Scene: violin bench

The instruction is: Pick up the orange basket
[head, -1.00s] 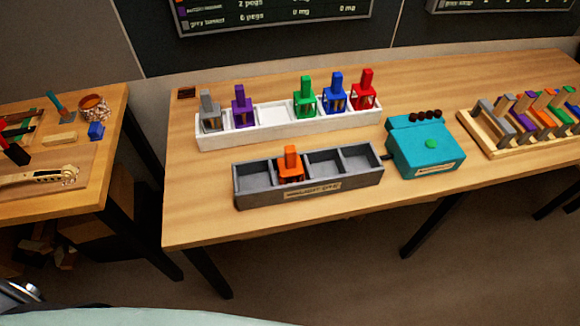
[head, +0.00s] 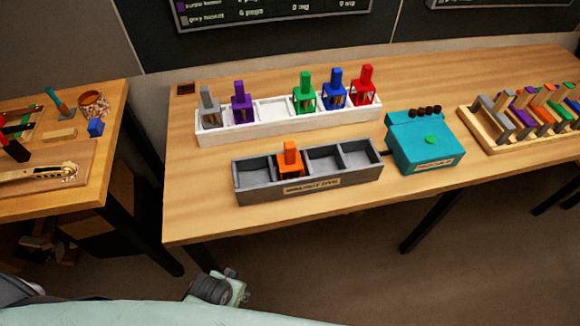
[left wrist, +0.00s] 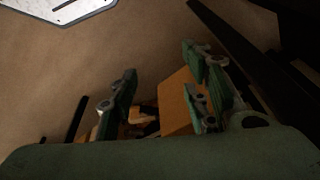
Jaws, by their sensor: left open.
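The orange basket (head: 289,161) stands upright in the grey compartment tray (head: 345,184), in the second compartment from the left. Its orange handle block sticks up above the tray rim. In the left wrist view my left gripper (left wrist: 165,100) is open and empty, with its green fingers spread apart. That view looks past the fingers at the floor and dark table legs, and no basket shows there. In the head view a part of my left arm shows low at the bottom edge, well below and apart from the tray. My right gripper is not in view.
A white tray (head: 210,138) behind holds grey, purple, green, blue and red baskets, with one empty compartment. A teal box (head: 425,150) stands to the right, near a wooden rack (head: 500,145). Bare tabletop (head: 195,215) lies in front. A second table (head: 90,205) stands left.

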